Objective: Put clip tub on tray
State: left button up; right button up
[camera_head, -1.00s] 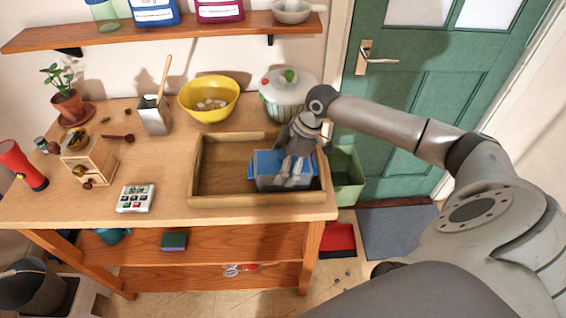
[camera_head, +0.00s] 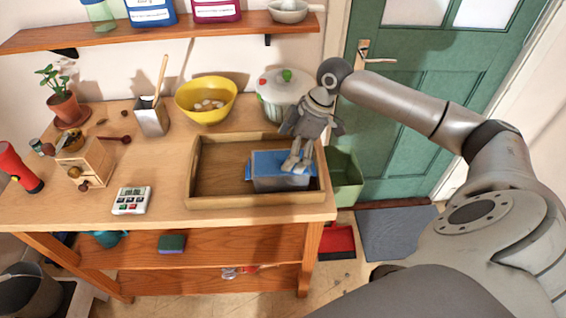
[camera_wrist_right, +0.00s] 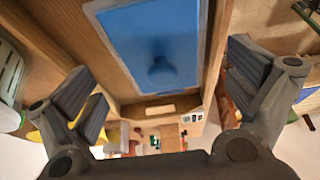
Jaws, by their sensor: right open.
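The clip tub (camera_head: 282,172), a grey box with a blue lid, sits in the right part of the wooden tray (camera_head: 214,201) on the workbench. In the right wrist view the tub's blue lid (camera_wrist_right: 158,45) lies beyond my fingers, inside the tray's wooden walls (camera_wrist_right: 215,60). My right gripper (camera_head: 297,162) is above the tub in the head view. Its fingers are spread wide in the wrist view (camera_wrist_right: 165,95), with nothing between them. The tub's lower sides are partly hidden by the tray's front wall. My left gripper is not in view.
A lidded pot (camera_head: 280,90) and a yellow bowl (camera_head: 207,99) stand behind the tray. A green bin (camera_head: 345,178) is at the bench's right end. The tray's left part is empty. A calculator-like device (camera_head: 131,200) lies left of the tray.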

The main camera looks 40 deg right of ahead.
jog(key=v, duration=0.5)
jog(key=shift+s+d+r+b, duration=0.15)
jog(key=shift+r+b, duration=0.15)
jog(key=shift+r, duration=0.1)
